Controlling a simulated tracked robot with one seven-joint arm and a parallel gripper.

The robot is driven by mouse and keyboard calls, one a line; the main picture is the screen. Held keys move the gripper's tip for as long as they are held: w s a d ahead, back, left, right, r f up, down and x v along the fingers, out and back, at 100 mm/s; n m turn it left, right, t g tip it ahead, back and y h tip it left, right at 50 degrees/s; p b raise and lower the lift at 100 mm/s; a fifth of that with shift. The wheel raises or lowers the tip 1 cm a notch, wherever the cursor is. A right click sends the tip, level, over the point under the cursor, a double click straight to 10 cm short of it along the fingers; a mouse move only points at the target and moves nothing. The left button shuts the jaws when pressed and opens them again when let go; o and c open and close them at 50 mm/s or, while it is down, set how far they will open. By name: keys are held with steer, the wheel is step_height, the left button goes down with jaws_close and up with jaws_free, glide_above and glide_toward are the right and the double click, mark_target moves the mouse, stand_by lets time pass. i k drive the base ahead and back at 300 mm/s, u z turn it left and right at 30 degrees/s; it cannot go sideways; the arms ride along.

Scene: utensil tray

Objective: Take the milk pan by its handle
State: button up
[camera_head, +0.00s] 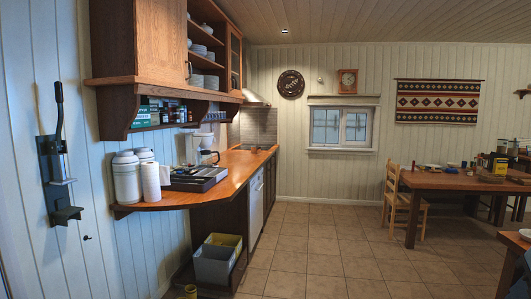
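I cannot make out a milk pan for certain in the head view. A dark utensil tray (191,184) lies on the wooden counter (165,203) at the left, with small items in it too small to tell apart. Behind it stands a white item with a dark handle-like part (209,155); I cannot tell what it is. My gripper is not in view.
White canisters (126,178) and a paper roll (151,183) stand left of the tray. Grey and yellow bins (214,263) sit below the counter. A dining table (450,181) with a chair (401,204) is at right. The tiled floor (315,250) between is clear.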

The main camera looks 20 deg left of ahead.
mark_target(254, 148)
steer(key=i, duration=2.6)
steer(key=u, duration=0.25)
steer(key=i, duration=2.1)
steer(key=u, duration=0.45)
steer(key=i, duration=1.1)
steer(key=u, duration=0.35)
steer(key=i, duration=1.15)
steer(key=u, duration=0.4)
steer(key=i, duration=1.1)
steer(key=u, duration=0.2)
